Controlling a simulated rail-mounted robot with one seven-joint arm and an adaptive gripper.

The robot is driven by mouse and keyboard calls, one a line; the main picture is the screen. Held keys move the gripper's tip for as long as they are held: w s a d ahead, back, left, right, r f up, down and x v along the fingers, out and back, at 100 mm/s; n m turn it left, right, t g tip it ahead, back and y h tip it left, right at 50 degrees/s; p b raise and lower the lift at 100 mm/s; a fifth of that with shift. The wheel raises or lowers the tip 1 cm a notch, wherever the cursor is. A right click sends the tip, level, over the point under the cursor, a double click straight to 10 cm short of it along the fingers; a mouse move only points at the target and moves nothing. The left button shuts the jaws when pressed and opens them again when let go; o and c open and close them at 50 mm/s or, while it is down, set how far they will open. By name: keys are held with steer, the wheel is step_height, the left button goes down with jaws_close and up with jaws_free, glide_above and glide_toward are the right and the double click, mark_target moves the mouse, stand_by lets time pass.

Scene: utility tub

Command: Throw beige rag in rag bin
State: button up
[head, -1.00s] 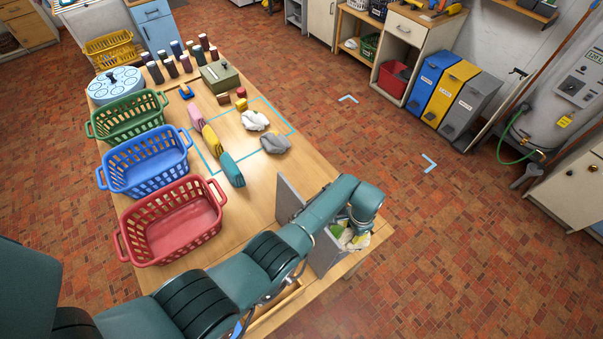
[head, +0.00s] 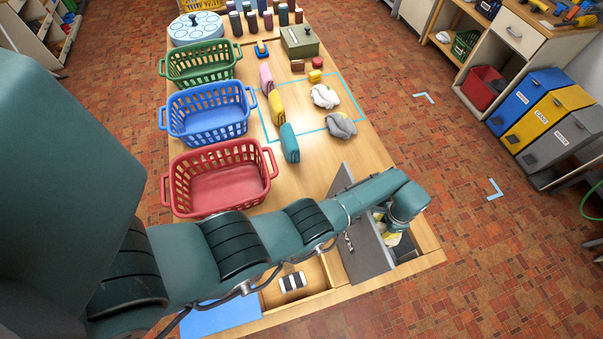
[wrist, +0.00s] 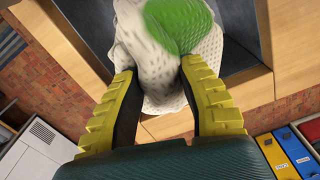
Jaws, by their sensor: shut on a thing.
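In the wrist view my gripper (wrist: 160,72) has yellow ribbed fingers closed on a bunched, pale beige rag (wrist: 150,48). A green patch (wrist: 183,25) shows against the rag; I cannot tell if it is a separate cloth. Below them is a dark, wood-edged opening at the table's near right corner. In the head view my arm reaches over an upright grey panel (head: 362,246), and my wrist mostly hides the gripper and rag. Blue (head: 532,97), yellow (head: 560,112) and grey (head: 566,140) labelled bins stand on the right; I cannot read which is for rags.
Red (head: 220,187), blue (head: 207,115) and green (head: 200,65) baskets line the table's left side. A white cloth (head: 324,96) and a grey cloth (head: 341,125) lie by a blue taped outline.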

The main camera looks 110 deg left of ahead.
steer(key=o, duration=1.1)
steer(key=shift+r, duration=0.1)
step_height(320, 180, up, 12)
